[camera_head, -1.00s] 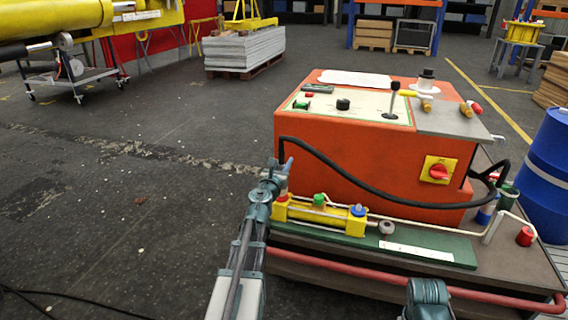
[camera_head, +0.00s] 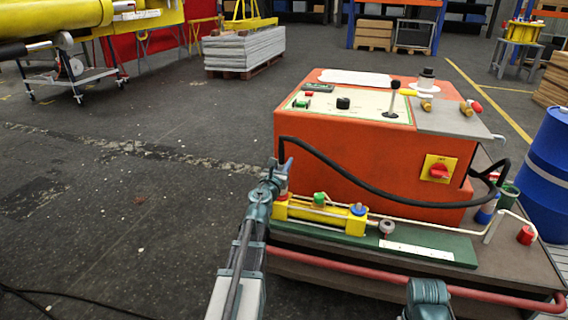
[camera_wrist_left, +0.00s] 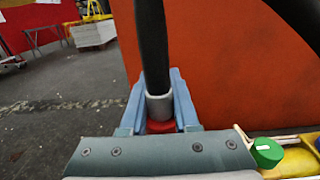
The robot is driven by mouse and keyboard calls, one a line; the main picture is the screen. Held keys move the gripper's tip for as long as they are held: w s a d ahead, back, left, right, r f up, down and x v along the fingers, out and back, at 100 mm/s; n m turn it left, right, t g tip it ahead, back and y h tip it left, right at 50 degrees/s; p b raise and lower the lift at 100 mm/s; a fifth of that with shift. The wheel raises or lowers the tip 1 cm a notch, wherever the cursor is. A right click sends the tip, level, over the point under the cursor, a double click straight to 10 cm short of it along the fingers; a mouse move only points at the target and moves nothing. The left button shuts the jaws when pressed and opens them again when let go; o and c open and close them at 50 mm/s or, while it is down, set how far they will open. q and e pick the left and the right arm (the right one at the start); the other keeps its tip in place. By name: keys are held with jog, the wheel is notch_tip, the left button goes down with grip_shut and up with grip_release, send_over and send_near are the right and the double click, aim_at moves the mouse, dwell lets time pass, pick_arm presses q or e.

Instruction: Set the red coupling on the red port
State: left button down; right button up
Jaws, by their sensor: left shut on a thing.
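My left gripper (camera_head: 284,168) is shut on the end of a black hose (camera_head: 345,178), above the left end of a yellow cylinder (camera_head: 326,213). In the left wrist view the hose (camera_wrist_left: 153,45) runs down between the blue-grey jaws into a pale grey collar (camera_wrist_left: 159,106). Red (camera_wrist_left: 160,127) shows just below the collar. I cannot tell whether this red is the coupling, the port or both, nor whether they touch. The cylinder also carries a green cap (camera_head: 319,199) and a blue cap (camera_head: 358,209). Only a grey link of my right arm shows at the bottom.
The orange power unit (camera_head: 360,190) stands right behind the cylinder, with a red switch on a yellow plate (camera_head: 439,170). A red rail (camera_head: 400,284) runs along the front. Open floor lies to the left.

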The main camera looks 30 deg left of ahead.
pick_arm(q)
jog(key=shift+f+b, duration=0.65)
pick_arm(e)
jog(key=shift+f, duration=0.65)
pick_arm(q)
jog(key=c, duration=0.9)
grip_release()
jog(key=shift+r, duration=0.1)
